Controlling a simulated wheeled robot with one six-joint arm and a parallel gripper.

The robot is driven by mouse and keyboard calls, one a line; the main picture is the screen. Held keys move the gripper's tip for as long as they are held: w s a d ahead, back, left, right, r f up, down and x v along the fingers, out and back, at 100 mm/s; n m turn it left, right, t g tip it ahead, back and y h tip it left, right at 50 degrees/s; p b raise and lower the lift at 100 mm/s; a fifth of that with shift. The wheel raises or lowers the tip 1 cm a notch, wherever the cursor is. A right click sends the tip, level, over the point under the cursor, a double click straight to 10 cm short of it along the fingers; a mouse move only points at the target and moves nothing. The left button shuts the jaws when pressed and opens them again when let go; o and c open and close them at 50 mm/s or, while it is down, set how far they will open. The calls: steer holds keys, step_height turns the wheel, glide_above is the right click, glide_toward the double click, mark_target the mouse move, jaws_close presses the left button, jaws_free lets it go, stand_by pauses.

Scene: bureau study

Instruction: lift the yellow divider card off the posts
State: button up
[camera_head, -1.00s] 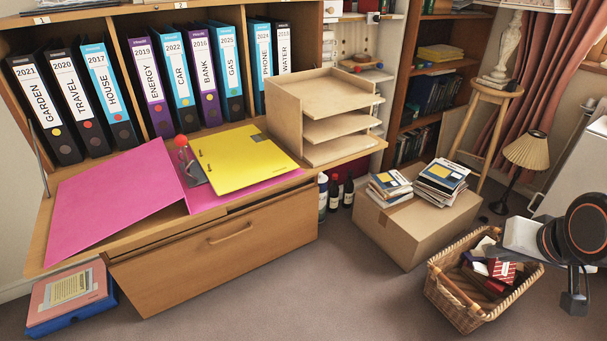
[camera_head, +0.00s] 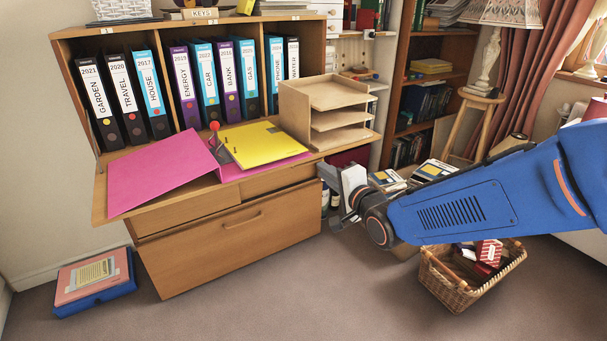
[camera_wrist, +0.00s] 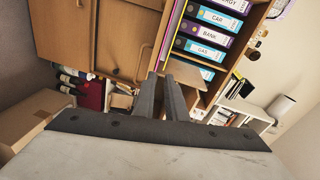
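The yellow divider card (camera_head: 262,145) lies on the right half of an open pink binder (camera_head: 160,170) on the desk flap. Its left edge is at the metal posts (camera_head: 220,150), beside a red-knobbed lever (camera_head: 214,126). A thin yellow strip, apparently the card, shows beside pink in the wrist view (camera_wrist: 177,22). My gripper (camera_head: 340,224) is in front of the cabinet's right side, right of and below the card, well apart from it. In the wrist view its dark fingers (camera_wrist: 162,76) show a narrow gap with nothing held.
A wooden letter tray (camera_head: 325,95) stands right of the card on the flap (camera_head: 112,205). Upright binders (camera_head: 205,85) line the shelf behind. A wicker basket (camera_head: 455,292) and a box with books are on the floor at right. Floor before the cabinet is clear.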

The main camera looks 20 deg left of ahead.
steer(key=y, duration=0.2)
glide_toward(282, 155)
steer(key=shift+m, duration=0.3)
steer(key=shift+x, duration=4.8)
steer(key=shift+w+a+r, duration=0.15)
jaws_close()
steer(key=shift+o, duration=1.2)
jaws_free()
